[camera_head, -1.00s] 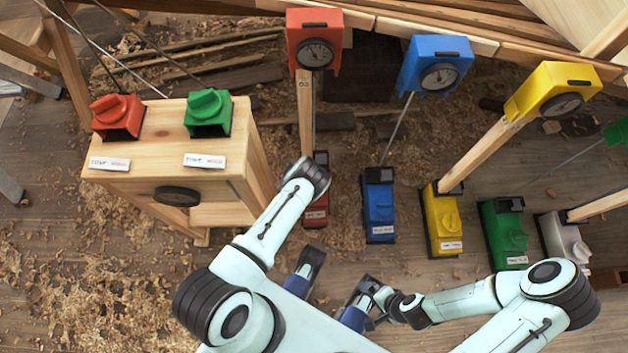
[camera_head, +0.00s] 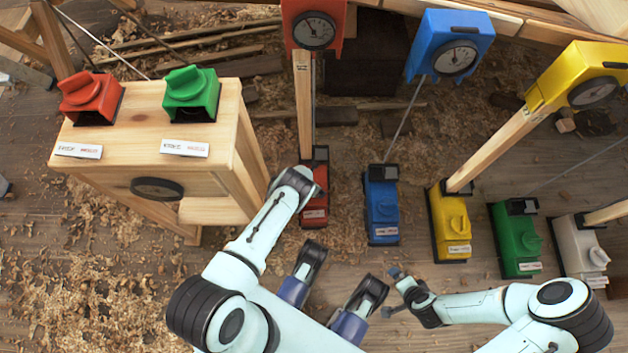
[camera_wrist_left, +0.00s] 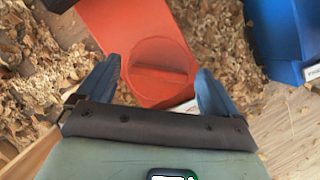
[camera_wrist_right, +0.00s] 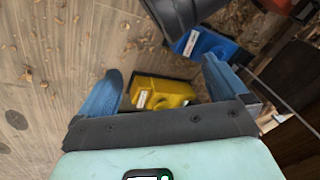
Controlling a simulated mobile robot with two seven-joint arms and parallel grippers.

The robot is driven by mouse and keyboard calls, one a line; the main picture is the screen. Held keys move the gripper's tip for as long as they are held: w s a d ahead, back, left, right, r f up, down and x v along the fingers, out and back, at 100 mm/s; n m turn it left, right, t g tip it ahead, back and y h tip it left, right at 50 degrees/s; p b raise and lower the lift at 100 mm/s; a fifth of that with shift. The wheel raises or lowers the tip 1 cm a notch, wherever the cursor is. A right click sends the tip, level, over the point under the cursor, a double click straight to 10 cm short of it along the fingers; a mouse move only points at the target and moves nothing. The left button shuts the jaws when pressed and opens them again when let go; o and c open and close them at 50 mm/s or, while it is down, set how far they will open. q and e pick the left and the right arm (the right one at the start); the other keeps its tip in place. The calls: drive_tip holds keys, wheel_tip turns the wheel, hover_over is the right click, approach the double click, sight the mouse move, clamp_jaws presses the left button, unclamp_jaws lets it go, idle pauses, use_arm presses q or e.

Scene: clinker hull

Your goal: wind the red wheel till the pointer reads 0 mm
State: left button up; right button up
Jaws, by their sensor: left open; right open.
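The red unit (camera_head: 316,206) stands on the floor, partly behind my left arm in the head view. In the left wrist view, its round red wheel (camera_wrist_left: 160,72) has a raised bar across it. My open left gripper (camera_wrist_left: 160,80) has a blue finger on either side of the wheel; contact cannot be told. The red gauge (camera_head: 292,42) stands on a wooden post above the unit, with a dark round dial and pale pointer (camera_head: 315,31); its reading is too small to make out. My right gripper (camera_head: 395,292) is open and empty, and also shows in the right wrist view (camera_wrist_right: 163,70).
Blue (camera_head: 381,215), yellow (camera_head: 452,225), green (camera_head: 517,245) and white (camera_head: 580,250) units stand in a row to the right. A wooden stand (camera_head: 140,125) at left carries another red knob box (camera_head: 90,97) and a green one (camera_head: 190,92).

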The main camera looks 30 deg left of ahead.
drive_tip(key=shift+w+d, duration=0.1)
drive_tip(key=shift+w, duration=0.05)
use_arm(q)
drive_tip(key=c, duration=1.1)
drive_tip(key=shift+o, duration=0.3)
drive_tip(key=shift+w+a+f+m+h+b, duration=0.1)
drive_tip(key=shift+m+h+b, duration=0.2)
drive_tip(key=shift+m, duration=0.25)
drive_tip(key=shift+f+m+h+b, duration=0.1)
drive_tip(key=shift+m+h+b, duration=0.15)
drive_tip(key=shift+m, duration=0.3)
drive_tip(key=shift+r+m, duration=0.15)
drive_tip(key=shift+m, duration=0.25)
use_arm(e)
drive_tip(key=s+f, duration=0.2)
drive_tip(key=shift+s+d+f+g, duration=0.15)
drive_tip(key=shift+s+f+g, duration=0.15)
drive_tip(key=shift+g, duration=0.1)
use_arm(q)
drive_tip(key=o, duration=1)
drive_tip(key=shift+o, duration=0.2)
